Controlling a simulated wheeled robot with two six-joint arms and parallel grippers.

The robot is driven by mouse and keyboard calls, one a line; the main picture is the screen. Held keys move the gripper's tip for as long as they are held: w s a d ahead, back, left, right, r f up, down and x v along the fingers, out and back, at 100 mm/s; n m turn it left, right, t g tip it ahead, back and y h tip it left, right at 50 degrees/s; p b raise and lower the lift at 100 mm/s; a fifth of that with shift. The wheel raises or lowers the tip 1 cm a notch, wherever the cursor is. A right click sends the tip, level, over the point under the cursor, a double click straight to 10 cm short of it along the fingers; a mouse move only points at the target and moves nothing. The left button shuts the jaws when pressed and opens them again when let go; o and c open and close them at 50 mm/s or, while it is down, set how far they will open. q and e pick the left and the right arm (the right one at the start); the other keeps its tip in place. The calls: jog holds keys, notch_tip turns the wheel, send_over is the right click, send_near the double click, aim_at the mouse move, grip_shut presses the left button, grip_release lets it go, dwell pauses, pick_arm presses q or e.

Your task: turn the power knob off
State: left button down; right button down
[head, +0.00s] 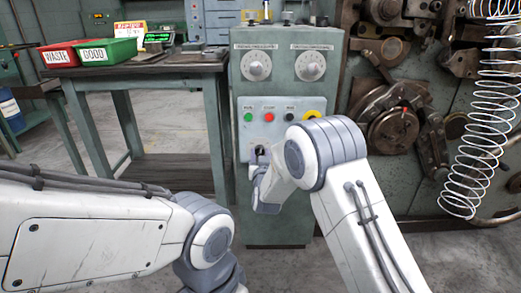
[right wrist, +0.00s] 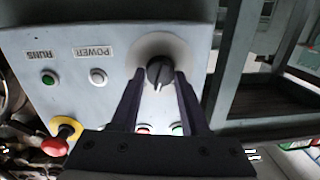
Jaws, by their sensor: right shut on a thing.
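The power knob is a small black round knob (right wrist: 160,72) with a white pointer mark, on a pale round plate of the grey-green control panel (right wrist: 30,45). In the right wrist view its mark points down the picture, towards my gripper's base. My right gripper (right wrist: 158,80) has its two dark fingers on either side of the knob and is shut on it. In the head view the right gripper (head: 261,160) is at the lower panel of the green cabinet (head: 280,200), where my wrist hides most of the knob. My left gripper is out of view; only that arm shows.
A "POWER" lamp (right wrist: 97,77) looks pale and a "RUNS" lamp (right wrist: 48,78) is green. A red emergency stop (right wrist: 55,144) sits on a yellow ring. Dials (head: 257,66) are above. A bench with red (head: 60,54) and green bins (head: 105,52) stands left; a coil spring (head: 480,120) hangs right.

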jog(key=n+p, duration=0.2)
jog(key=n, duration=0.1)
jog(key=n+p, duration=0.2)
jog(key=n, duration=0.1)
jog(key=shift+a+r+h+p, duration=0.15)
jog(key=shift+r+h+p, duration=0.05)
jog(key=shift+h+p, duration=0.15)
jog(key=n+p, duration=0.2)
jog(key=n, duration=0.1)
jog(key=shift+a+f+g, duration=0.1)
jog(key=shift+g, duration=0.2)
jog(key=shift+f+n+h+p, duration=0.1)
jog(key=shift+n+h+p, duration=0.15)
jog(key=shift+n+p, duration=0.8)
jog(key=shift+n, duration=0.25)
jog(key=shift+c, duration=2)
grip_release()
